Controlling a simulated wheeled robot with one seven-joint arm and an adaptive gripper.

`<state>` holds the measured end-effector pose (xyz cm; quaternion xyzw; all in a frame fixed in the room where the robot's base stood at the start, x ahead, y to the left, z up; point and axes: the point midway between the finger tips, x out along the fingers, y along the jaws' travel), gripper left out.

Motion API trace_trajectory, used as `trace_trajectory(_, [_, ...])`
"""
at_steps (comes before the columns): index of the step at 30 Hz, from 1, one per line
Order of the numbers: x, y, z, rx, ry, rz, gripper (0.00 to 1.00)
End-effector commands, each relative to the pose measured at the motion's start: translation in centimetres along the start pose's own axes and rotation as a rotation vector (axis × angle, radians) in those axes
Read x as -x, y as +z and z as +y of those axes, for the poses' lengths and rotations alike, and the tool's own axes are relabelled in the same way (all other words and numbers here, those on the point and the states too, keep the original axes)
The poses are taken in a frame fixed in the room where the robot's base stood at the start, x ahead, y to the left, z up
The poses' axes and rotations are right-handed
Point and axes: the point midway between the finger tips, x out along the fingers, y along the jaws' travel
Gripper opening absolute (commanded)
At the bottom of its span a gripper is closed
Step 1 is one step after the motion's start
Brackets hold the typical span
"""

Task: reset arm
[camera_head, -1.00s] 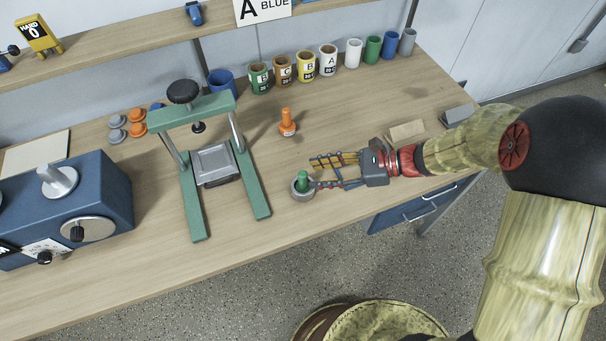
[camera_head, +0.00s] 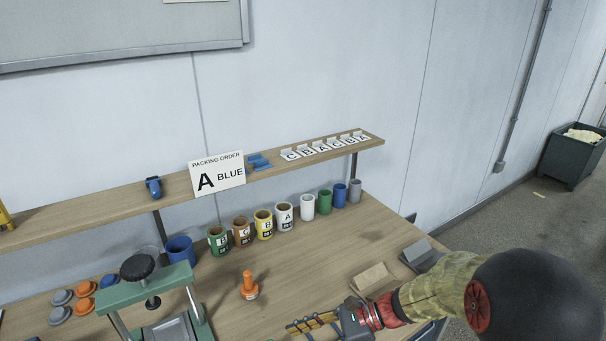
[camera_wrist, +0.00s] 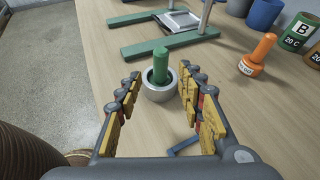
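My gripper (camera_wrist: 160,103) is open in the wrist view, its yellow-padded fingers spread to either side with nothing held between them. Ahead of the fingertips, a green peg-like piece (camera_wrist: 160,62) stands upright in a round grey metal cup (camera_wrist: 158,92) on the table. The fingers look apart from the cup. In the head view my gripper (camera_head: 302,328) shows at the bottom edge, partly cut off, and the green piece and cup are out of frame.
An orange stamp-like piece (camera_head: 249,286) stands on the table (camera_head: 330,262). A green-framed press (camera_head: 150,298) is at left. A tan block (camera_head: 372,279) and grey block (camera_head: 420,255) lie at right.

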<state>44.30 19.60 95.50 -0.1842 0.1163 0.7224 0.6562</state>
Motion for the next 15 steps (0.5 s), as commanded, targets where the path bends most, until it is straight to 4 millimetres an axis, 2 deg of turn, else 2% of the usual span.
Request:
trace_trajectory(3, [-0.1,-2.8,3.6,0.102,0.097,0.096,0.38])
trace_trajectory(7, [2.1,-4.0,7.5,0.311,0.228,0.241,0.38])
trace_trajectory(11, [5.9,-3.9,10.4,0.573,0.360,0.412,0.38])
trace_trajectory(15, [10.9,-2.9,12.4,0.862,0.494,0.610,0.38])
